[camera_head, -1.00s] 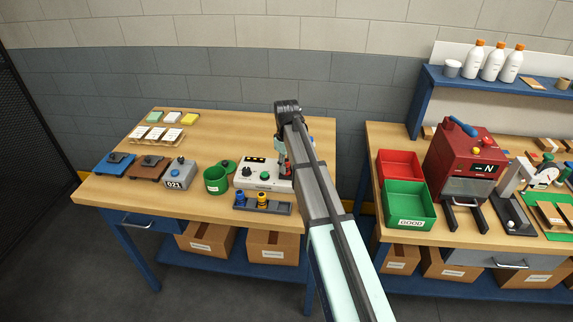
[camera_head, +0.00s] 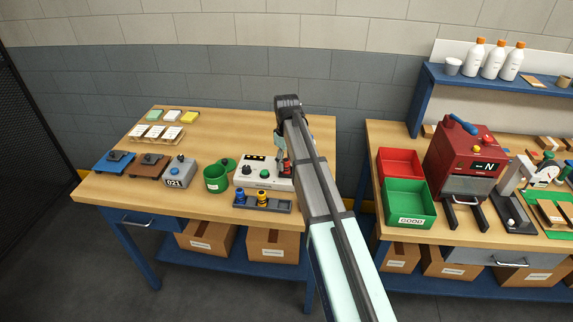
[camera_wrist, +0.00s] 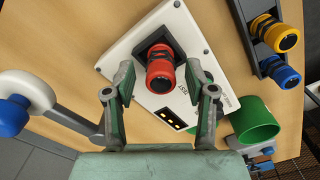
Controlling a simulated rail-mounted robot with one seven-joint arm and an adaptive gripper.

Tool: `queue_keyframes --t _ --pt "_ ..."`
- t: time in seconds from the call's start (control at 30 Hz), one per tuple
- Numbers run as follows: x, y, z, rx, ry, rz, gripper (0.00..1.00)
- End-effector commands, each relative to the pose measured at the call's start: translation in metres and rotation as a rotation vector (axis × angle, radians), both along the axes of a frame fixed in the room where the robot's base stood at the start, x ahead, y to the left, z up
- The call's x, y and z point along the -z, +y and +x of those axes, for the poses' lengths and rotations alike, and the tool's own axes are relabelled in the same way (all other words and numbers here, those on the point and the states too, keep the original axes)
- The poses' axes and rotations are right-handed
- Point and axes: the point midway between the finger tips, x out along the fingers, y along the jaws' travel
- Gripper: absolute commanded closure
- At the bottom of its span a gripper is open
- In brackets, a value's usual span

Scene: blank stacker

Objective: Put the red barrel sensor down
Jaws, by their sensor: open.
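The red barrel sensor (camera_wrist: 160,72) stands in a dark square socket on the white tester box (camera_wrist: 187,40). In the head view the red sensor (camera_head: 286,170) shows at the right part of the box (camera_head: 252,182), partly behind my arm. My gripper (camera_wrist: 159,80) is open, with one green finger on either side of the sensor and a visible gap to each. Its fingertips are small and partly hidden in the head view.
A dark rack (camera_head: 275,206) with a blue and a yellow sensor lies in front of the box. A green cup (camera_head: 215,181) stands to its left. A white arm with a blue knob (camera_wrist: 12,117) is near my gripper at the left in the wrist view.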

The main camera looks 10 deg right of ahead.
Motion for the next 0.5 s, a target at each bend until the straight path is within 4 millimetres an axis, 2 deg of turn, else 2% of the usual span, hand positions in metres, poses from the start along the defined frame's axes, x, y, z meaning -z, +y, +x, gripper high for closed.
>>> queue_keyframes --t 0.5 --pt "-0.088 0.000 0.001 0.000 -0.002 0.000 0.44"
